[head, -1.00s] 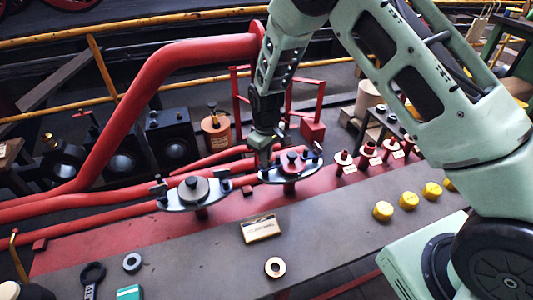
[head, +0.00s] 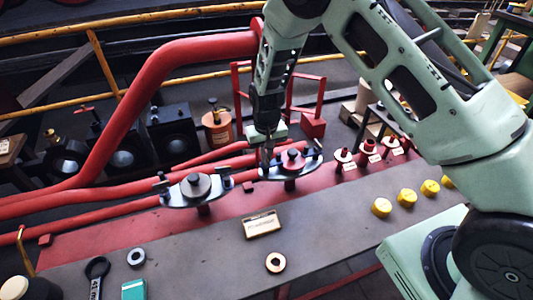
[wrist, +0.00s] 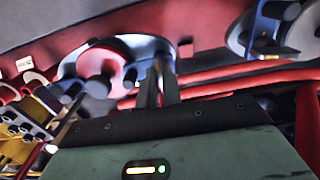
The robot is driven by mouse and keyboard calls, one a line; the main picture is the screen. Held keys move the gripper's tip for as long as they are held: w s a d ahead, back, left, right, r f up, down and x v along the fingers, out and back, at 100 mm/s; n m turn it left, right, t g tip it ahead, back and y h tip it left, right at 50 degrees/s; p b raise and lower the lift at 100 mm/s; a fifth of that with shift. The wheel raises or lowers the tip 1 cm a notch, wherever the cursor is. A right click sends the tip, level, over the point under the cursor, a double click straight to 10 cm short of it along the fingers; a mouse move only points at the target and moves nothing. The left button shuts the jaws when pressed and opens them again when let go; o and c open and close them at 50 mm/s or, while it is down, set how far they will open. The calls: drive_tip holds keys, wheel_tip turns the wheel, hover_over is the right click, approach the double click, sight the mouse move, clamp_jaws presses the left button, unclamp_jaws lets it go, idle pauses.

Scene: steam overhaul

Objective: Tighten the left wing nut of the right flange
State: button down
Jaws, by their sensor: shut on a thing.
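The right flange (head: 291,174) is an oval steel plate with a red round centre and a dark knob, set above the red bench in the head view. It also shows in the wrist view (wrist: 146,43). Its right wing nut (head: 317,157) stands free. My gripper (head: 267,167) points down at the flange's left end, its two dark fingers close together and shut on the left wing nut. In the wrist view the fingers (wrist: 156,82) reach the flange's edge. They hide most of the nut, so its angle cannot be told.
The left flange (head: 180,198), with its own wing nuts, stands close to the left of my gripper. Red pipes (head: 110,203) run behind.

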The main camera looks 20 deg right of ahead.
drive_tip(key=shift+w+r, duration=0.1)
drive_tip(key=c, duration=1.6)
unclamp_jaws()
drive_tip(key=shift+o, duration=0.2)
wheel_tip(320, 180, up, 17)
drive_tip(key=shift+r, duration=0.2)
drive_tip(key=s+a+r+n+p, duration=0.1)
drive_tip(key=s+a+r, duration=0.2)
drive_tip(key=s, duration=0.2)
drive_tip(key=s+a+r+n+y, duration=0.1)
drive_tip(key=s+a+r, duration=0.1)
drive_tip(key=s, duration=0.3)
drive_tip(key=s+a+r+n+p, duration=0.1)
drive_tip(key=s+a+r, duration=0.2)
drive_tip(key=s, duration=0.2)
drive_tip(key=s+d+r+n+p, duration=0.1)
drive_tip(key=s+n, duration=0.3)
drive_tip(key=s, duration=1.4)
drive_tip(key=shift+s+d+r+n+p, duration=0.15)
drive_tip(key=shift+d+r+n+p, duration=0.2)
drive_tip(key=shift+r, duration=0.3)
